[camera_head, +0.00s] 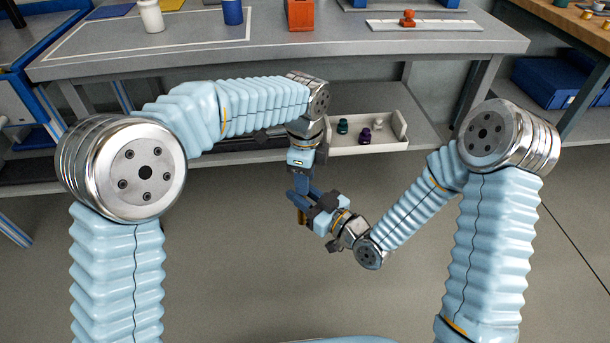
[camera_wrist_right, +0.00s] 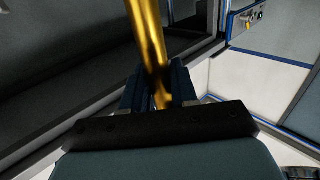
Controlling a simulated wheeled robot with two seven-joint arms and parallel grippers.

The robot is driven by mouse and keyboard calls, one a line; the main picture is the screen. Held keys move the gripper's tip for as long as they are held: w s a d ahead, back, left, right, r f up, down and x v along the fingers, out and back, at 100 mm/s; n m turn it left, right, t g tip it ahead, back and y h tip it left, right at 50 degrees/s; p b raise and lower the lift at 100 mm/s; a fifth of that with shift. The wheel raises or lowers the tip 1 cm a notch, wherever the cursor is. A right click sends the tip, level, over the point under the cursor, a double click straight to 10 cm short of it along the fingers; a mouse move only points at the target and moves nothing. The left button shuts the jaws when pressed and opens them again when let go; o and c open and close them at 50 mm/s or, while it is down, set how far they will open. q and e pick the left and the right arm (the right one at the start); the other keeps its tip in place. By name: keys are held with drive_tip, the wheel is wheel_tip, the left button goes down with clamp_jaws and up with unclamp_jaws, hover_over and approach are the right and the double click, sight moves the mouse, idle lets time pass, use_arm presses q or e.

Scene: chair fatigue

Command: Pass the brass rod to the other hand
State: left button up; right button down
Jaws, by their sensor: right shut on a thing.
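The brass rod shows as a small gold piece (camera_head: 302,217) beside the two grippers in the head view; the rest is hidden by them. In the right wrist view the rod (camera_wrist_right: 147,40) runs from the top edge down between the blue fingers. My right gripper (camera_head: 310,203) is shut on it; its fingers also show in the right wrist view (camera_wrist_right: 156,80). My left gripper (camera_head: 301,186) points down, close above the right one. Its fingers overlap the right gripper, and I cannot tell whether they touch the rod or are closed.
A grey workbench (camera_head: 330,56) stands ahead, with a white bottle (camera_head: 151,15), a blue cup (camera_head: 232,12), an orange block (camera_head: 300,14) and a red stamp-like piece (camera_head: 407,18) on top. A white tray (camera_head: 350,150) with several small pieces sits on its lower shelf. The near floor is open.

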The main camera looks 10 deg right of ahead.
use_arm(q)
drive_tip(key=shift+w, duration=0.15)
clamp_jaws()
use_arm(e)
drive_tip(key=shift+s+a, duration=0.1)
drive_tip(key=shift+a, duration=0.05)
use_arm(q)
drive_tip(key=shift+d, duration=0.1)
use_arm(e)
drive_tip(key=c, duration=0.8)
unclamp_jaws()
drive_tip(key=s+d+f+m+g+h, duration=0.2)
drive_tip(key=f, duration=0.5)
drive_tip(key=s+d+f+m+g+h, duration=0.1)
drive_tip(key=f+m+g+h, duration=0.2)
drive_tip(key=f, duration=0.5)
drive_tip(key=s+d+f+m+g+h, duration=0.1)
drive_tip(key=s+f+g, duration=0.1)
drive_tip(key=s, duration=0.3)
drive_tip(key=s+d+f+m+g, duration=0.1)
drive_tip(key=s+f+m+g, duration=0.1)
drive_tip(key=s+f, duration=0.3)
drive_tip(key=s+d+f+m+g+h, duration=0.1)
drive_tip(key=s+f+m+g, duration=0.1)
drive_tip(key=s+f+g, duration=0.2)
drive_tip(key=shift+s+d+f+h, duration=0.15)
drive_tip(key=shift+s+d+h, duration=0.15)
drive_tip(key=shift+s, duration=0.2)
